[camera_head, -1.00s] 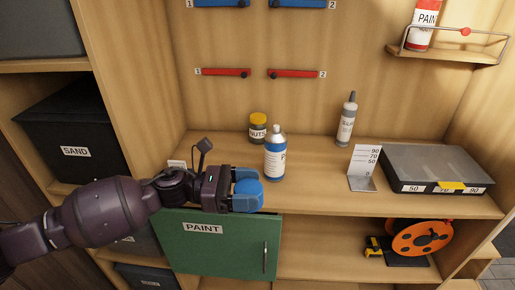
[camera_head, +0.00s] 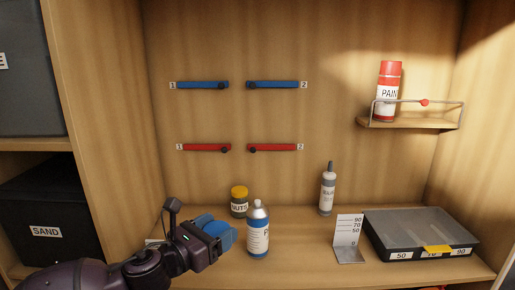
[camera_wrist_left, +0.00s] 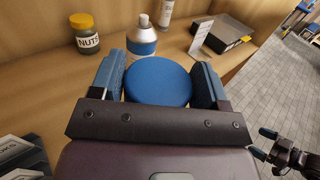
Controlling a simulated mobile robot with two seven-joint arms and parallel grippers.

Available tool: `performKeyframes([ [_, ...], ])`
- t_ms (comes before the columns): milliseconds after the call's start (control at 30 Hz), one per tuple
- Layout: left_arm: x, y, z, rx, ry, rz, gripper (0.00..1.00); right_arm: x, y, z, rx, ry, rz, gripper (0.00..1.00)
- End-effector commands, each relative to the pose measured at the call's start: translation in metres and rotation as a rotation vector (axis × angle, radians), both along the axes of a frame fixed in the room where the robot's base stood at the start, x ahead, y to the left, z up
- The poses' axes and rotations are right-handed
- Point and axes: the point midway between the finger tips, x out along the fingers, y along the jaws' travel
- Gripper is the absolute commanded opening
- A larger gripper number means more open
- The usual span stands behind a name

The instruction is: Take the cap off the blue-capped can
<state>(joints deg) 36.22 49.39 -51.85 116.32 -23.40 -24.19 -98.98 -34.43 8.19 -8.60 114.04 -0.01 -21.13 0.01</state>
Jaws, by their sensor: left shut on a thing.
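The can (camera_head: 258,232) is blue and white with a bare silver top and a small nozzle. It stands upright on the workbench shelf, and its top also shows in the left wrist view (camera_wrist_left: 142,38). My left gripper (camera_head: 224,234) is left of the can and apart from it. It is shut on the round blue cap (camera_wrist_left: 158,82), which sits between both fingers in the left wrist view. In the head view the cap merges with the blue fingers. My right gripper (camera_wrist_left: 266,143) shows at the right of the left wrist view, fingers apart and empty.
A yellow-lidded NUTS jar (camera_head: 239,203) stands behind the can. A grey bottle (camera_head: 327,190), a marked stand (camera_head: 347,240) and a flat case (camera_head: 420,230) are to the right. A red can (camera_head: 388,90) sits on a railed wall shelf (camera_head: 408,123). Coloured wall bars hang above.

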Motion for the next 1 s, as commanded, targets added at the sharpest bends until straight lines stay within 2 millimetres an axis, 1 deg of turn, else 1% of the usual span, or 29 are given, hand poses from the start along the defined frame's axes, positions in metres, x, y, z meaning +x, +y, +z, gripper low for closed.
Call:
performKeyframes([
  [100,-0.004,0.016,-0.002,-0.007,0.009,0.145,0.41,0.000,0.000,0.000,0.000,0.000,0.000,0.97],
  [333,-0.016,0.054,-0.013,-0.005,0.010,0.397,0.41,0.000,0.000,0.000,0.000,0.000,0.000,0.97],
  [467,-0.029,0.076,-0.025,-0.003,0.010,0.515,0.41,0.000,0.000,0.000,0.000,0.000,0.000,0.97],
  [600,-0.047,0.096,-0.044,-0.001,0.010,0.611,0.41,0.000,0.000,0.000,0.000,0.000,0.000,0.97],
  [800,-0.071,0.112,-0.074,0.002,0.007,0.667,0.41,0.000,0.000,0.000,0.000,0.000,0.000,0.97],
  [900,-0.079,0.116,-0.087,0.000,0.005,0.681,0.41,0.000,0.000,0.000,0.000,0.000,0.000,0.97],
  [1000,-0.085,0.118,-0.096,0.000,0.002,0.688,0.41,0.000,0.000,0.000,0.000,0.000,0.000,0.97],
])
